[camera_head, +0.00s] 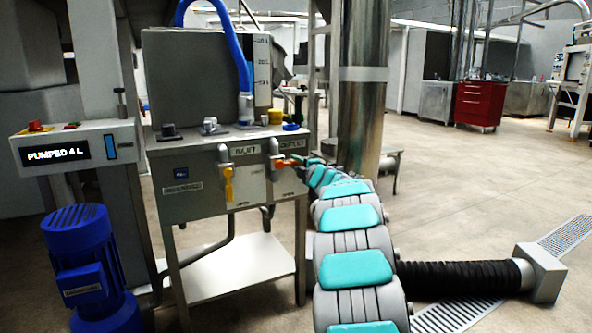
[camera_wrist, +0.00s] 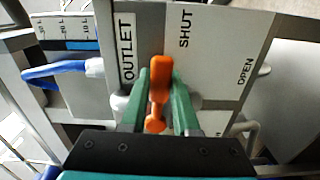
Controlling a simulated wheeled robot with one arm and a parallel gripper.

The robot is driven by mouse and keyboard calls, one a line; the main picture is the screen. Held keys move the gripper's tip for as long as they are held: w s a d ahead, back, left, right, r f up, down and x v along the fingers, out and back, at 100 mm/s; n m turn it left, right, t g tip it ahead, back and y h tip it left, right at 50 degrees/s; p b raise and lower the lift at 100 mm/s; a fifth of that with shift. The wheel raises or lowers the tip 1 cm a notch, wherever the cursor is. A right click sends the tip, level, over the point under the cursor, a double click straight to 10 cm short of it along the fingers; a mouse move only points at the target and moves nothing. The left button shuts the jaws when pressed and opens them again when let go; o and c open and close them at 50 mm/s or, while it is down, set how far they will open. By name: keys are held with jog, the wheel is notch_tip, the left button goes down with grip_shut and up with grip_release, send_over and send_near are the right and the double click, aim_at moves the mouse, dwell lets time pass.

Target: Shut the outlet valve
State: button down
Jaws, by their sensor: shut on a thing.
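The outlet valve has an orange handle (camera_wrist: 160,78) in front of a pale panel marked OUTLET, SHUT and OPEN. My gripper (camera_wrist: 161,88) is shut on this handle, with a green finger on each side. In the wrist view the handle points up the picture, toward the side with the word SHUT (camera_wrist: 185,28); OPEN (camera_wrist: 245,72) is off to the right. In the head view the orange handle (camera_head: 284,163) lies about level, pointing right, with my gripper (camera_head: 298,160) at it. The valve body is partly hidden by the fingers.
A yellow handle (camera_head: 228,184) on the inlet valve hangs down to the left. A grey tank (camera_head: 193,80) with a blue hose stands above the panel. The display (camera_head: 58,154) reads PUMPED 4 L. A blue motor (camera_head: 85,265) stands front left.

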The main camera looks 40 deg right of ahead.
jog(key=shift+r+n, duration=0.2)
jog(key=shift+n, duration=0.3)
jog(key=c, duration=0.7)
grip_release()
jog(key=shift+o, duration=0.2)
jog(key=v, duration=0.7)
jog(key=shift+s+b, duration=0.3)
jog(key=shift+s, duration=0.1)
jog(key=shift+a+r, duration=0.1)
jog(key=shift+a, duration=0.1)
